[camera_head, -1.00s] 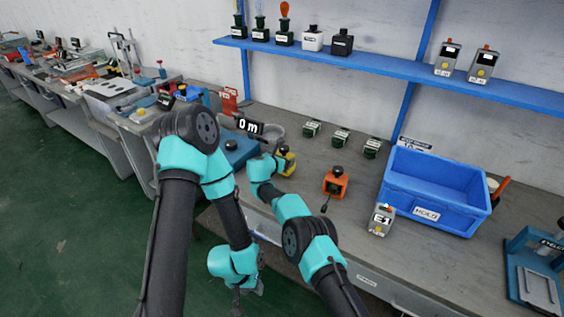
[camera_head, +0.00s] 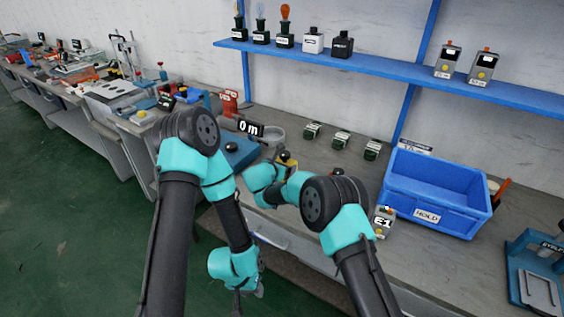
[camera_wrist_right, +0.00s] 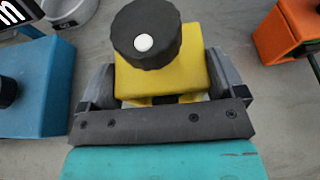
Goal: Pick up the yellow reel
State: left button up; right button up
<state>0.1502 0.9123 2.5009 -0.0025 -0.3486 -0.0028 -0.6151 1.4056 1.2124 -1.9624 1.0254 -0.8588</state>
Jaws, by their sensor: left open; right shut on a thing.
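The yellow reel (camera_head: 288,160), a yellow block with a black round knob on top, is on the bench, partly hidden behind my right arm in the head view. In the right wrist view the reel (camera_wrist_right: 160,78) sits between both fingers of my right gripper (camera_wrist_right: 162,90), which is shut on it. The knob has a white centre dot. I cannot tell whether the reel is clear of the bench. My left gripper (camera_head: 257,290) is open and low in front of the bench, away from the reel.
A blue box (camera_wrist_right: 38,88) stands left of the reel and an orange device (camera_wrist_right: 288,30) to its right. A blue bin (camera_head: 435,180) and a small grey unit (camera_head: 383,221) are at the right.

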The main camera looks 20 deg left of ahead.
jog(key=s+d, duration=0.2)
jog(key=s, duration=0.6)
jog(key=shift+d+r, duration=0.35)
jog(key=shift+r, duration=0.05)
jog(key=o, duration=0.4)
jog(key=c, duration=0.3)
jog(key=shift+w+a, duration=0.1)
jog(key=shift+w, duration=0.05)
jog(key=shift+w+a, duration=0.8)
jog(key=shift+w, duration=1.65)
jog(key=shift+w+a, duration=0.85)
jog(key=shift+w, duration=1.6)
jog(key=shift+w+a, duration=0.8)
jog(key=shift+w, duration=1.65)
jog(key=shift+f, duration=2.2)
